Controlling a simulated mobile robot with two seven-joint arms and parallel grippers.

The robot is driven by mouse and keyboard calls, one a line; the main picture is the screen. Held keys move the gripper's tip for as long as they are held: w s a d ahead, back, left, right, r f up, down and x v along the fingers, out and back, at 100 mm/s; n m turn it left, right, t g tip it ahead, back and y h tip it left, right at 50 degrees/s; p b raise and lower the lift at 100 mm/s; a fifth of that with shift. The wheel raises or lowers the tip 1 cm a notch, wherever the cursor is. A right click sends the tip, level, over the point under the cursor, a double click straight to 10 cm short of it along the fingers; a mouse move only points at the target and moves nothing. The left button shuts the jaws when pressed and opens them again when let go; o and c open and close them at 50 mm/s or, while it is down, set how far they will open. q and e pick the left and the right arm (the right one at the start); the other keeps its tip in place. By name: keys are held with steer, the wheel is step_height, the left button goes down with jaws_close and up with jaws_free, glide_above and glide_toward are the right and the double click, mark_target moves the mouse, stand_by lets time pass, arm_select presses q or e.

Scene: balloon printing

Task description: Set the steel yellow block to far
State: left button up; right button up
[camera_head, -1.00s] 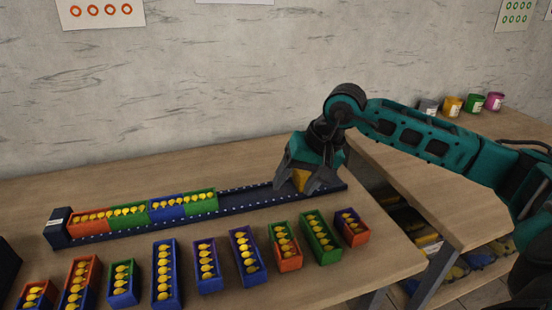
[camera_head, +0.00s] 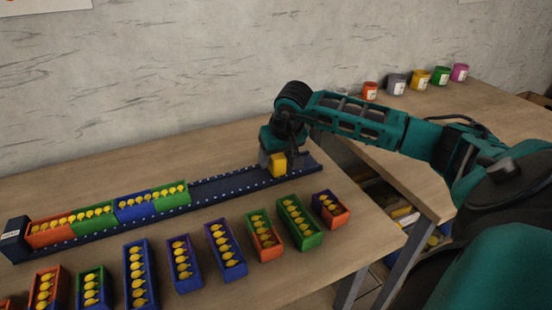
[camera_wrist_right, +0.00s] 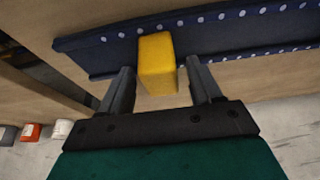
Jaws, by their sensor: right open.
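The yellow block (camera_head: 279,165) is near the right end of the long dark blue rail (camera_head: 225,187) on the table. My right gripper (camera_head: 272,163) is at the block. In the right wrist view the block (camera_wrist_right: 157,62) shows between the two spread fingers of the right gripper (camera_wrist_right: 163,85), with gaps beside it. The fingers are open. Whether the block rests on the rail's floor or its edge is hard to tell. My left gripper is not in view.
Red, green and blue boxes (camera_head: 134,207) with yellow pieces fill the rail's left part. A row of similar boxes (camera_head: 226,251) stands in front of it. Several small cups (camera_head: 418,79) stand on the back right table. The rail's middle stretch is empty.

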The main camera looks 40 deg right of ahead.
steer(key=shift+x, duration=0.75)
steer(key=shift+c, duration=0.4)
jaws_close()
